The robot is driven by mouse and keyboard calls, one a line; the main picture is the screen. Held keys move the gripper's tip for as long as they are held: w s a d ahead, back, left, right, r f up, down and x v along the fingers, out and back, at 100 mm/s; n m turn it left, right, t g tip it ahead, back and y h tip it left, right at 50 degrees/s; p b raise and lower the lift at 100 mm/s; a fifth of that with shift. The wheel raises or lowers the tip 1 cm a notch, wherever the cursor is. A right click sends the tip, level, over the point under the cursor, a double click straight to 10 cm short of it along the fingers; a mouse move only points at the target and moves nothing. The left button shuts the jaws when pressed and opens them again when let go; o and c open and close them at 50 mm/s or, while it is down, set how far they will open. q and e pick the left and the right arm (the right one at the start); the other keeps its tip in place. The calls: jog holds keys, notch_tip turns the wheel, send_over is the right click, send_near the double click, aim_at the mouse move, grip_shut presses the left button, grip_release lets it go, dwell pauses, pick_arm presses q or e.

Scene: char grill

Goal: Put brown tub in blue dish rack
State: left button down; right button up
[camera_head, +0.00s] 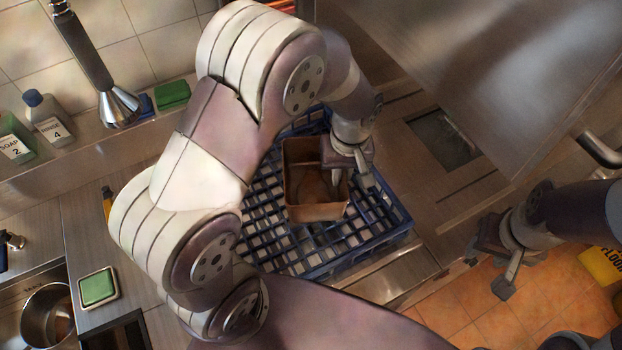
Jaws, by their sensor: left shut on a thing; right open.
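The brown tub (316,212) is in the middle of the head view, over the blue dish rack (385,222). The tub is open at the top and looks empty. My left gripper (347,176) is shut on the tub's right side wall. I cannot tell whether the tub's base touches the rack floor. The blue rack is a grid crate on the metal counter; my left arm hides its left and far parts. My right gripper (491,272) is open and empty at the right, over the tiled floor, apart from the rack.
A sink with a metal pot (48,312) is at the lower left. A green sponge (98,287) lies beside it. Soap bottles (48,120) and a green block (173,95) stand on the back ledge. A large metal hood (480,60) fills the upper right.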

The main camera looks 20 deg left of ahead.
aim_at(316, 181)
pick_arm(q)
jog(key=a+f, duration=0.1)
jog(key=a, duration=0.2)
jog(key=s+a+f+p, duration=0.1)
jog(key=a, duration=0.1)
jog(key=shift+a+f, duration=0.1)
jog(key=shift+f, duration=0.25)
jog(key=f, duration=0.4)
jog(key=shift+w+f+p, duration=0.2)
jog(key=shift+p, duration=0.2)
jog(key=shift+f, duration=0.1)
jog(key=c, duration=1.3)
grip_release()
jog(key=shift+o, duration=0.2)
